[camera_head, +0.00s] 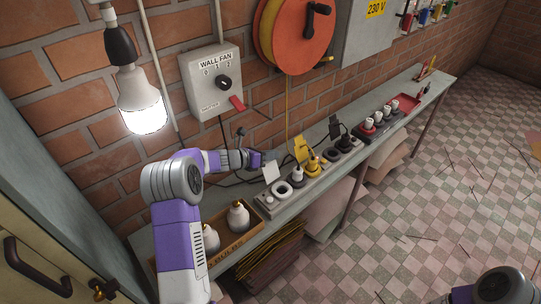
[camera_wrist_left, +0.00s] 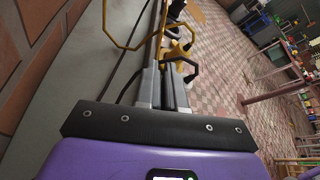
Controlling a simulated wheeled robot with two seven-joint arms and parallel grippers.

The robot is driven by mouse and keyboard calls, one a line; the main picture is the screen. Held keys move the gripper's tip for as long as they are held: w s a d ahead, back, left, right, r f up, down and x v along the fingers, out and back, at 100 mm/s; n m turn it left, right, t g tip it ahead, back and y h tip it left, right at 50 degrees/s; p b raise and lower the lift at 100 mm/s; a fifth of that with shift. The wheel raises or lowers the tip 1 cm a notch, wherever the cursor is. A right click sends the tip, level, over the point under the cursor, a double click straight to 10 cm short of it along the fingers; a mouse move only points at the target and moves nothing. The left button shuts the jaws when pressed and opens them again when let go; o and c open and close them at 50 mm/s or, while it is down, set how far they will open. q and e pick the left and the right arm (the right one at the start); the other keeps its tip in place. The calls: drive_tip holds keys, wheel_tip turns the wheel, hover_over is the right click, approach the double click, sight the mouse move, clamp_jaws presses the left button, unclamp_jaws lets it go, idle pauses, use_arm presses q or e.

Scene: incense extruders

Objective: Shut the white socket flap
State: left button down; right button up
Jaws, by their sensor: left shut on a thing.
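The white socket flap (camera_head: 271,172) stands raised at the near end of the grey power strip (camera_head: 268,205) on the narrow shelf, behind a white-ringed socket (camera_head: 283,188). My left gripper (camera_head: 260,160) reaches it from the left, its fingertips at the flap's upper edge. The fingers are shut close together, on the flap as far as I can tell. In the left wrist view the grey fingers (camera_wrist_left: 164,75) point away with a thin gap between them, and the flap cannot be made out there. My right gripper is out of view; only part of my right arm shows at the lower right.
A yellow flap (camera_head: 301,150) stands raised with a yellow plug (camera_head: 313,165) beside it. Dark flaps and plugs follow farther along. Cables lie behind the strip. A lit bulb (camera_head: 141,100) hangs at the left.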

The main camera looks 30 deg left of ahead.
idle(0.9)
use_arm(q)
drive_tip(key=d+m+b, duration=0.1)
drive_tip(key=b, duration=0.1)
drive_tip(key=s+d+m+y+b, duration=0.1)
drive_tip(key=b, duration=0.1)
drive_tip(key=shift+d+r+t+b, duration=0.2)
drive_tip(key=shift+d+t+b, duration=0.1)
drive_tip(key=shift+b, duration=0.1)
drive_tip(key=shift+s+d+f+b, duration=0.1)
drive_tip(key=shift+s+d+b, duration=0.2)
drive_tip(key=shift+d, duration=0.3)
drive_tip(key=shift+s+d+r+b, duration=0.1)
drive_tip(key=shift+s+d+b, duration=0.1)
drive_tip(key=shift+d+b, duration=0.3)
drive_tip(key=shift+s+d+f+b, duration=0.1)
drive_tip(key=shift+s+d+b, duration=0.2)
drive_tip(key=shift+d, duration=0.45)
drive_tip(key=c, duration=1.3)
unclamp_jaws()
drive_tip(key=shift+w, duration=0.1)
drive_tip(key=shift+a, duration=0.2)
